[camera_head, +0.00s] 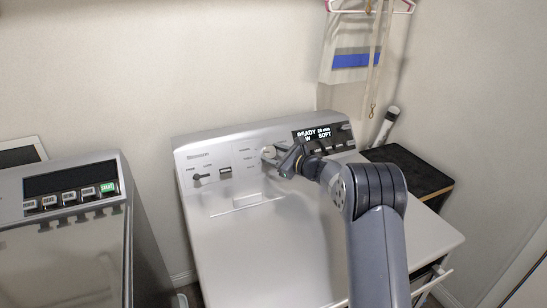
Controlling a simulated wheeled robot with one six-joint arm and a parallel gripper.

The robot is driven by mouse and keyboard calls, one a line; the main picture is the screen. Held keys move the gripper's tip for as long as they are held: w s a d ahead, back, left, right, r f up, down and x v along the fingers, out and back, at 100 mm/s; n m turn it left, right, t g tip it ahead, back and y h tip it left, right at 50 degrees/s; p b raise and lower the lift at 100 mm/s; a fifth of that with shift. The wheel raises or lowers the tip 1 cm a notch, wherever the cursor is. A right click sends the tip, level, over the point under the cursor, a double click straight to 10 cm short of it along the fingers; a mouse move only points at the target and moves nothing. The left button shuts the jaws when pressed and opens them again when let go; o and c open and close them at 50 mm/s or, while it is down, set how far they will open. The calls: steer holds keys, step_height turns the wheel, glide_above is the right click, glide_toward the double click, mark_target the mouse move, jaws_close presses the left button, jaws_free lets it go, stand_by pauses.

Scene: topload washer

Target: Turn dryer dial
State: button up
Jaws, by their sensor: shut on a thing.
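The dryer (248,222) is the silver machine in the middle, with a raised control panel at its back. The dial (268,152) is a round light knob near the middle of that panel, partly covered by my gripper. My gripper (277,158) reaches in from the right and is at the dial, shut on it. The fingertips are small in the view, so their exact hold on the knob is hard to see. A lit display (318,133) with "READY" on it is to the right of the dial.
A second silver machine (70,240) with a green start button stands at the left. A small black-topped stand (410,168) is at the right, with a white bottle (385,125) by it. A hanger with a bag (352,55) hangs on the wall above. Free space lies above the dryer's top.

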steer(key=n+g, duration=0.1)
steer(key=n, duration=0.1)
steer(key=n+g+p, duration=0.1)
steer(key=n+g, duration=0.1)
steer(key=n+g+p, duration=0.1)
steer(key=n, duration=0.1)
steer(key=shift+w+r+n, duration=0.25)
steer(key=shift+r+n, duration=0.05)
steer(key=shift+r, duration=0.05)
steer(key=n+g+p, duration=0.2)
steer(key=n+p, duration=0.1)
steer(key=shift+w+r, duration=0.1)
steer(key=shift+n+g+h+p, duration=0.4)
steer(key=shift+n+g+p, duration=0.1)
steer(key=shift+n, duration=0.1)
steer(key=o, duration=1)
steer(key=shift+c, duration=0.2)
steer(key=b+v, duration=0.2)
steer(key=v, duration=0.8)
steer(key=shift+d+r, duration=0.2)
steer(key=shift+d, duration=0.1)
